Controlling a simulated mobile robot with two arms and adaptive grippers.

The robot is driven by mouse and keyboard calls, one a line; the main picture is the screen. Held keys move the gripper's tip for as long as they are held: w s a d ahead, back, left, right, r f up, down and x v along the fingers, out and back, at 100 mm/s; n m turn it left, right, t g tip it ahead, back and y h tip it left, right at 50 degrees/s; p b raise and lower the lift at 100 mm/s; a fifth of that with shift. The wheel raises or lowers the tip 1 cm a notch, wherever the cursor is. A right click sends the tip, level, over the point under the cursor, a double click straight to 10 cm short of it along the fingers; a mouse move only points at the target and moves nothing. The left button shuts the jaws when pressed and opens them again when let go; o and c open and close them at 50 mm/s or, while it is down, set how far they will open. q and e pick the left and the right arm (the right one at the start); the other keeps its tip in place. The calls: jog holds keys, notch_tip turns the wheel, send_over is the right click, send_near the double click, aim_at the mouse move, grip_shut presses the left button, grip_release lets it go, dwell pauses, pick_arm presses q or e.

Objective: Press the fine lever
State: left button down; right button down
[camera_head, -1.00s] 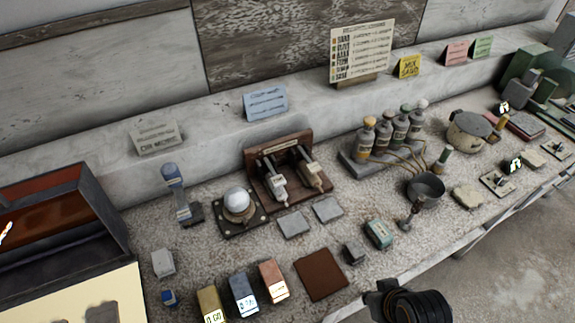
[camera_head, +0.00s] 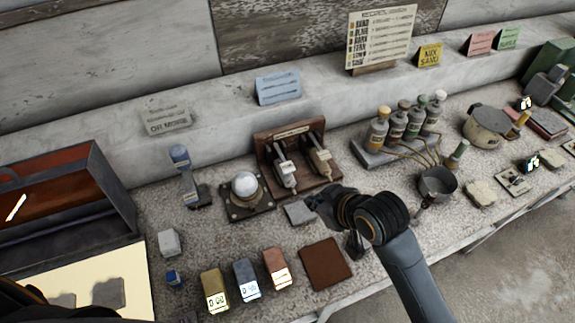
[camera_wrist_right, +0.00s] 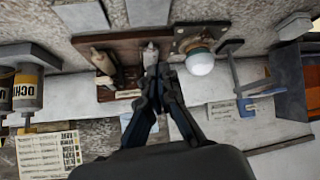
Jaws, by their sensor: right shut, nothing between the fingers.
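A dark wooden stand (camera_head: 262,153) holds two levers with pale handles, a left lever (camera_head: 284,172) and a right lever (camera_head: 320,158). I cannot read which one is marked fine. My right gripper (camera_head: 312,203) is shut and empty, just in front of the stand. In the right wrist view, which is upside down, the shut fingertips (camera_wrist_right: 155,70) overlap the handle end of the left lever (camera_wrist_right: 150,50); I cannot tell if they touch. The right lever (camera_wrist_right: 102,64) is beside them.
A white sphere on a dark base (camera_head: 245,187) stands left of the levers. Bottles (camera_head: 377,130) with tubes and a dark pan (camera_head: 437,187) stand to the right. Coloured blocks (camera_head: 246,278) and a brown plate (camera_head: 325,264) lie in front. A grey plate (camera_head: 299,212) is close to the gripper.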

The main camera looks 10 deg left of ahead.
jog(key=w+a+r+n, duration=0.3)
jog(key=w+a, duration=0.1)
jog(key=w, duration=0.2)
jog(key=w+a+r+n, duration=0.4)
jog(key=w, duration=0.2)
jog(key=shift+w+r+n, duration=0.15)
jog(key=shift+r+n, duration=0.15)
jog(key=shift+a, duration=0.1)
